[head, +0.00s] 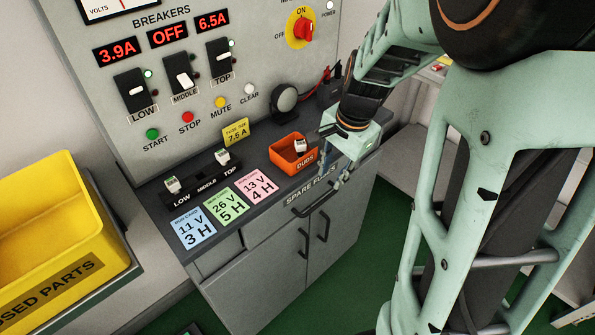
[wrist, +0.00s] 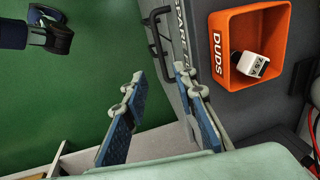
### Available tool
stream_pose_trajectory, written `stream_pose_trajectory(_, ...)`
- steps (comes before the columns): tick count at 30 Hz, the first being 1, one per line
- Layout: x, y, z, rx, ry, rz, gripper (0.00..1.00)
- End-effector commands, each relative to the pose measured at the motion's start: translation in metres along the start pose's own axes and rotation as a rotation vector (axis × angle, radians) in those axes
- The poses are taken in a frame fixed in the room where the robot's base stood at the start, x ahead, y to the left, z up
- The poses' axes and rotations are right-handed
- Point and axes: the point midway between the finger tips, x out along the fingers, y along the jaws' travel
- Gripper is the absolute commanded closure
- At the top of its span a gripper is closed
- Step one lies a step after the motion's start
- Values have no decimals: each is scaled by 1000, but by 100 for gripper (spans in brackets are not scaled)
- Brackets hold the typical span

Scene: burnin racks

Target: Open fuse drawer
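The fuse drawer (head: 278,222), labelled SPARE FUSES, is at the top of the grey cabinet below the counter edge. Its front looks flush, so it appears shut. Its dark bar handle (head: 311,204) also shows in the wrist view (wrist: 153,35), beyond the fingertips. My gripper (head: 343,174) is at the right end of the drawer, close to the handle. In the wrist view my gripper (wrist: 157,78) is open and empty, one finger on the floor side and one on the counter side of the handle's line. I cannot tell whether a finger touches the handle.
An orange DUDS bin (head: 283,160) holding a white fuse (wrist: 249,64) sits on the counter right beside my gripper. Two cupboard door handles (head: 322,227) are below the drawer. A yellow used-parts bin (head: 40,230) stands left. Green floor is free in front.

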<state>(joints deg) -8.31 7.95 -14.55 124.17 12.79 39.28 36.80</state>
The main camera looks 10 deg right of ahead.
Motion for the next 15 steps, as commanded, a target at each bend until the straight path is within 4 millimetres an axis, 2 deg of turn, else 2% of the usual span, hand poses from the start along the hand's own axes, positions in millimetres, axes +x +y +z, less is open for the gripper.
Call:
stream_pose_trajectory(3,6,2,10,24,-28,6,74)
stream_pose_trajectory(8,18,2,14,30,-37,9,74)
stream_pose_trajectory(15,61,4,15,30,-37,11,74)
